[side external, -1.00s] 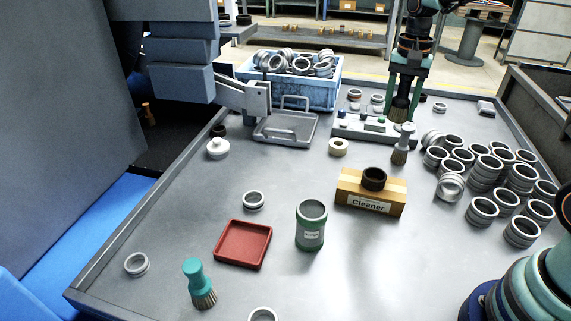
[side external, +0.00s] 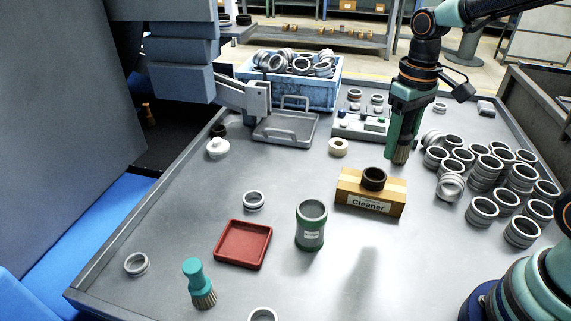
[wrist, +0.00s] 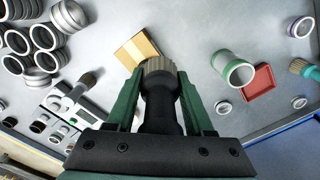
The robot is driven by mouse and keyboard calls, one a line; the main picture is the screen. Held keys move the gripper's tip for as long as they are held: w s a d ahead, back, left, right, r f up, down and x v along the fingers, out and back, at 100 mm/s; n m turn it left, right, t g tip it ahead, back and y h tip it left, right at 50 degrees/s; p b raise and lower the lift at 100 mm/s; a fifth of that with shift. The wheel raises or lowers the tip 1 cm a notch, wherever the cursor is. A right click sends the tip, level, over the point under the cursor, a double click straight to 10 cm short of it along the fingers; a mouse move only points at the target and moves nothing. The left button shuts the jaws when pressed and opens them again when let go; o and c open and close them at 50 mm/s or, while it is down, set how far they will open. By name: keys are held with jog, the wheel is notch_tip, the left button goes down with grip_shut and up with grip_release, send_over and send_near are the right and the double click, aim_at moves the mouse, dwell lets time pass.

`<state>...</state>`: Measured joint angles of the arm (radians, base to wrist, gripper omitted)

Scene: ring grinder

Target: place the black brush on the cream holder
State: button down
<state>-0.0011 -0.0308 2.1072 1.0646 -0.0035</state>
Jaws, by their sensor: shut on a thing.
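The black brush (wrist: 160,98) is between the fingers of my gripper (wrist: 160,110) in the wrist view, with its tan bristles pointing away from the wrist. My gripper (side external: 400,148) is shut on it, right of the cleaner block's back in the side view. Bristles show at the fingertips there; I cannot tell whether they belong to the held brush or to the grey-handled brush behind. A small cream ring-shaped piece (side external: 338,147), which looks like the cream holder, stands on the table left of my gripper, apart from it. I do not make it out in the wrist view.
The tan cleaner block (side external: 368,202) with a black ring stands in front of my gripper. Many metal rings (side external: 488,172) crowd the right. A green cup (side external: 310,237), red tray (side external: 243,254) and teal brush (side external: 198,280) stand nearer. A control box (side external: 360,125) is behind.

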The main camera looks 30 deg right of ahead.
dwell(0.4)
jog(key=w+d+r+m, duration=0.2)
jog(key=w+d+m, duration=0.7)
jog(key=m, duration=0.2)
send_near(384, 169)
jog(key=s+a+f, duration=0.1)
jog(key=f, duration=0.1)
jog(key=s+a+f, duration=0.1)
jog(key=f, duration=0.1)
jog(key=s+a+f, duration=0.1)
jog(key=a+f, duration=0.1)
jog(key=shift+f, duration=0.15)
jog(key=shift+c, duration=1.4)
grip_release()
jog(key=shift+f, duration=0.1)
